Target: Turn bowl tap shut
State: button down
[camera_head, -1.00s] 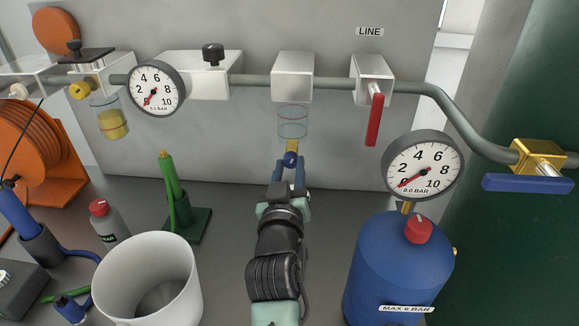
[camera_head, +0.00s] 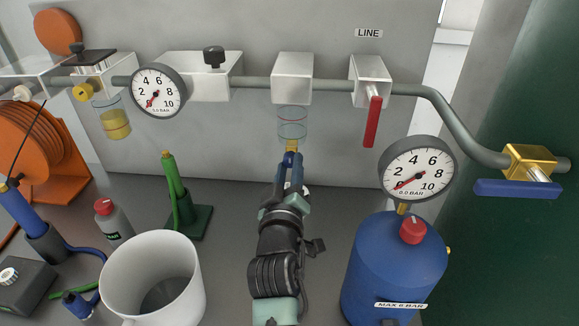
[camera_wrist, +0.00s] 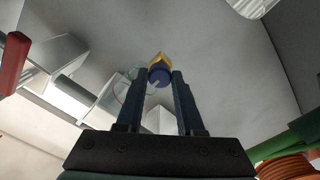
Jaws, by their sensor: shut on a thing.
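The bowl tap (camera_wrist: 160,75) is a small blue knob on a brass stem under a clear bowl (camera_head: 292,122). The bowl hangs below a white block (camera_head: 293,78) on the pipe. My gripper (camera_head: 291,160) comes up from below. Its two dark blue fingers are shut on the tap, one on each side, and hide most of the knob in the head view. In the wrist view my gripper (camera_wrist: 159,80) has the blue knob between its fingertips, with brass showing above it.
A red lever (camera_head: 373,122) hangs down under the LINE label. A blue tank (camera_head: 390,275) with a gauge (camera_head: 416,169) stands at right. A white bucket (camera_head: 150,250) and a green post (camera_head: 173,178) stand at left. A second bowl with yellow liquid (camera_head: 115,125) hangs at far left.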

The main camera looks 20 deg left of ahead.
jog(key=c, duration=0.5)
grip_release()
jog(key=shift+s, duration=0.1)
jog(key=v, duration=1.2)
jog(key=shift+s+d+b, duration=0.15)
jog(key=shift+s+b, duration=0.2)
jog(key=shift+s, duration=0.05)
